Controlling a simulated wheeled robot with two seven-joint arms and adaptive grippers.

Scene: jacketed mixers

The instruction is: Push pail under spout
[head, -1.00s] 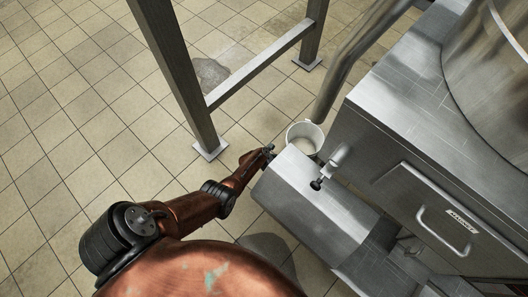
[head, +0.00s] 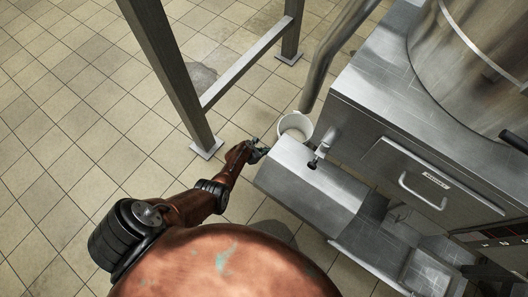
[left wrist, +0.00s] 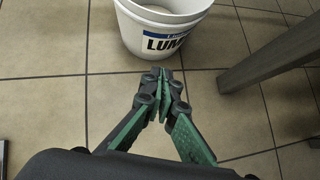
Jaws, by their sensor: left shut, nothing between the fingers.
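The white pail (head: 294,124) stands upright on the floor, its near lower side hidden behind a steel housing. In the left wrist view the pail (left wrist: 150,35) shows blue and dark lettering. A short metal spout (head: 321,150) with a black knob sits at the housing's edge, to the right of and nearer than the pail; I cannot tell whether the pail is under it. My left gripper (head: 260,151) is shut and empty, low beside the pail. In the left wrist view its fingertips (left wrist: 161,74) point at the pail's base with a small gap. My right gripper is not in view.
The steel housing (head: 310,185) and larger machine (head: 400,125) block the right side. A steel frame leg (head: 175,75) stands left of the pail, and a slanted pipe (head: 335,45) runs down behind it. Tiled floor (head: 70,130) is open at left.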

